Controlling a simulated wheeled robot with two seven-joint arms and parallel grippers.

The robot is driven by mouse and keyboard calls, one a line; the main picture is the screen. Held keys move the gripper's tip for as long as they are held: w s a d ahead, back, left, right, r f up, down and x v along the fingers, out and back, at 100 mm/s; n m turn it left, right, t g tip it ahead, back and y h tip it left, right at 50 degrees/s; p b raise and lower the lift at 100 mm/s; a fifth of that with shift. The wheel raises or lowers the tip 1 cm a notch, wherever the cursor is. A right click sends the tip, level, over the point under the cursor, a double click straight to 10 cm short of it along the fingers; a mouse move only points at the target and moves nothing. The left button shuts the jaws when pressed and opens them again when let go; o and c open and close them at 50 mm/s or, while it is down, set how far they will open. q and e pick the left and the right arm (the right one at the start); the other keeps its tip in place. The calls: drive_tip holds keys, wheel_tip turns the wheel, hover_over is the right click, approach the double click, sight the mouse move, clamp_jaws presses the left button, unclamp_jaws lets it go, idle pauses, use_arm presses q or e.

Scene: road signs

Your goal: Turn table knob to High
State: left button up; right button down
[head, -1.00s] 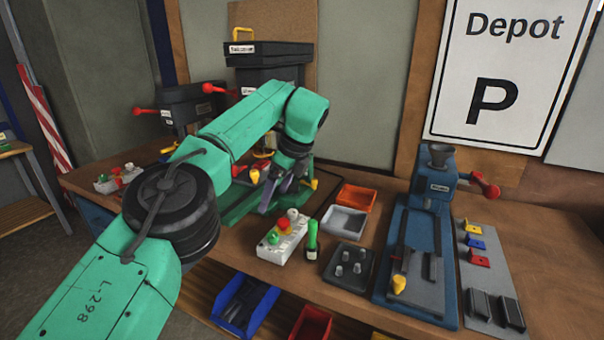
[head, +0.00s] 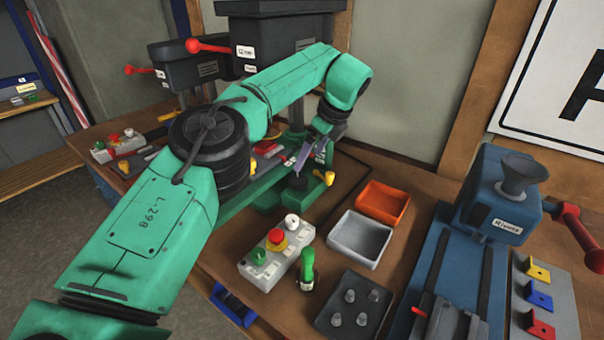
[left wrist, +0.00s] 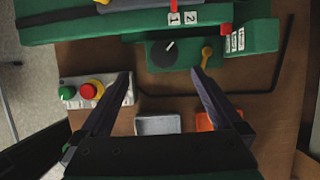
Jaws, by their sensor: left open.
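The table knob (left wrist: 163,52) is a round black dial with a white pointer mark on a green machine base (left wrist: 140,55). In the left wrist view the mark points up and to the right. In the head view a small black shape beside the gripper looks like this knob (head: 297,183). My left gripper (left wrist: 161,74) is open and empty, its two dark fingers spread just short of the knob, one to each side. In the head view the left gripper (head: 308,157) hangs over the green base. Small white labels (left wrist: 233,40) on the base are too small to read.
A yellow lever (left wrist: 206,57) sits just right of the knob. A control box (head: 275,252) with green, red and white buttons, a grey tray (head: 358,240) and an orange tray (head: 383,205) stand nearby. A blue press (head: 497,200) stands at the right.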

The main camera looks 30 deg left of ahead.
use_arm(q)
drive_tip(key=p, duration=0.1)
hover_over(299, 179)
drive_tip(key=d, duration=0.2)
drive_tip(key=f, duration=0.4)
drive_tip(key=shift+s+d+f, duration=0.1)
drive_tip(key=shift+s+f, duration=0.2)
drive_tip(key=shift+f, duration=0.1)
drive_tip(key=x, duration=0.2)
drive_tip(key=p+x, duration=0.1)
drive_tip(key=shift+w+f, duration=0.3)
drive_tip(key=shift+f, duration=0.05)
drive_tip(key=shift+a+f, duration=0.2)
drive_tip(key=shift+f, duration=0.15)
drive_tip(key=shift+s+f, duration=0.1)
drive_tip(key=shift+s, duration=0.05)
drive_tip(key=c, duration=1.3)
use_arm(e)
drive_tip(key=shift+w+r, duration=0.35)
drive_tip(key=shift+r, duration=0.2)
drive_tip(key=shift+w+r, duration=0.35)
drive_tip(key=shift+r, duration=0.2)
